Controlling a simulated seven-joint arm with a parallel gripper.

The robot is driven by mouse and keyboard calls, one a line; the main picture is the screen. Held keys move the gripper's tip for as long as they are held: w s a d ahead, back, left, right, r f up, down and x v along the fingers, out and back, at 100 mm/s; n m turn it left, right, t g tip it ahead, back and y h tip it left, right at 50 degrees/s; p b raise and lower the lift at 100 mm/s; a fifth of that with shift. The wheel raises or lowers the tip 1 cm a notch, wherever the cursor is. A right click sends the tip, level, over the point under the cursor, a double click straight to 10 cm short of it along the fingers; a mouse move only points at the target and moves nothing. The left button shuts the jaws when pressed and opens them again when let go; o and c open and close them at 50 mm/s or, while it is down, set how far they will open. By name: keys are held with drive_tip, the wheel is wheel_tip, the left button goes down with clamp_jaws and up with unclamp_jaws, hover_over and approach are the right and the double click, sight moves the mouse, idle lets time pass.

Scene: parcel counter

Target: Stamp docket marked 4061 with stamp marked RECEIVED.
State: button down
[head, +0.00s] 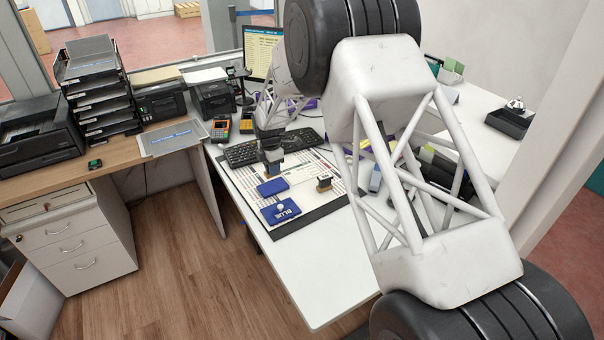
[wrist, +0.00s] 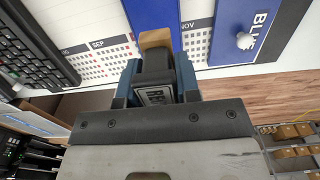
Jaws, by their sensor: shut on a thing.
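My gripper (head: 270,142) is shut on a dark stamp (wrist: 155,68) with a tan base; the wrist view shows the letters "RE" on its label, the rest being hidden. In the head view, the held stamp (head: 273,167) is just behind the blue ink pad (head: 272,187). The pad also shows in the wrist view (wrist: 152,14), beyond the stamp's base. I cannot tell whether stamp and pad touch. A pale paper (head: 299,174) on the desk mat may be the docket; no number is readable.
A blue lid marked "BLUE" (head: 281,211) lies in front of the pad. Another stamp (head: 323,184) stands to the right on the calendar mat (head: 318,209). A keyboard (head: 242,154) and a card terminal (head: 220,129) are behind. The white desk's front (head: 312,290) is clear.

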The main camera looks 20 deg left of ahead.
drive_tip(key=n, duration=0.1)
approach(297, 178)
drive_tip(key=shift+w, duration=0.1)
idle(0.4)
drive_tip(key=shift+f, duration=0.15)
drive_tip(key=shift+f, duration=2.6)
drive_tip(key=shift+f, duration=0.4)
drive_tip(key=shift+r, duration=3.05)
drive_tip(key=shift+d, duration=0.1)
